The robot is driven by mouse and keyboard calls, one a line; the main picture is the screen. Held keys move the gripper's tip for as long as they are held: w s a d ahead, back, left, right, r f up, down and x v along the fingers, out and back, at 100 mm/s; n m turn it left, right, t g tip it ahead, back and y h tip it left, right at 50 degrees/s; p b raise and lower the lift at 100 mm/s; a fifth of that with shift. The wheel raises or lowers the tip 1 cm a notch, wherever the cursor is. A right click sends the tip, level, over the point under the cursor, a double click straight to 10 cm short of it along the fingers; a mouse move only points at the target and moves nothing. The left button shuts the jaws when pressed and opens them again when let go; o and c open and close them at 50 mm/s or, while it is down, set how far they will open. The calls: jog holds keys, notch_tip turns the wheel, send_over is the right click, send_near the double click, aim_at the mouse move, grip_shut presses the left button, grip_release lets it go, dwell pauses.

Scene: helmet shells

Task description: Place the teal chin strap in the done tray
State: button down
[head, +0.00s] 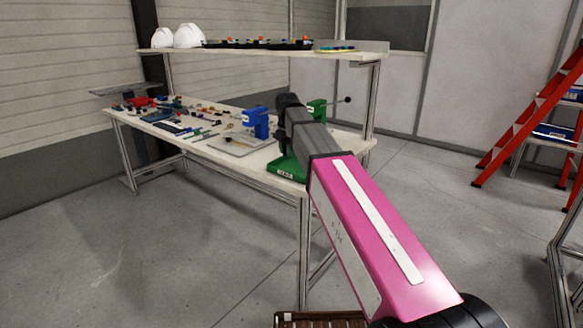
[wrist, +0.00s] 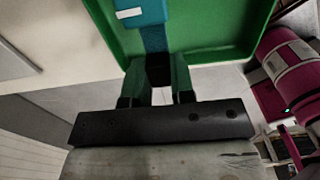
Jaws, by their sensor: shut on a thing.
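In the wrist view my gripper (wrist: 157,88) is shut on the dark end of a teal strap (wrist: 153,35), which runs up the picture and has a white patch. Beyond the strap is a wide green tray-like surface (wrist: 215,30) with a raised rim. The strap overlaps it in the picture; I cannot tell whether they touch. In the head view a green object with pale lettering (head: 288,170) stands at the near right corner of the bench; it may be the same tray. My arm hides the gripper tip and the strap there.
The workbench (head: 215,155) holds a blue press (head: 256,122), a green upright piece (head: 317,110) and many small parts. White helmet shells (head: 188,36) and dark trays sit on the upper shelf (head: 350,57). A red ladder (head: 530,110) stands right.

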jog(key=s, duration=0.1)
jog(key=s+d+f, duration=0.1)
jog(key=f, duration=0.1)
jog(key=shift+s+d, duration=0.25)
jog(key=shift+s, duration=0.15)
jog(key=shift+f, duration=1.95)
jog(key=c, duration=1)
grip_release()
jog(key=shift+f, duration=0.1)
notch_tip(320, 180, up, 12)
jog(key=shift+r, duration=0.1)
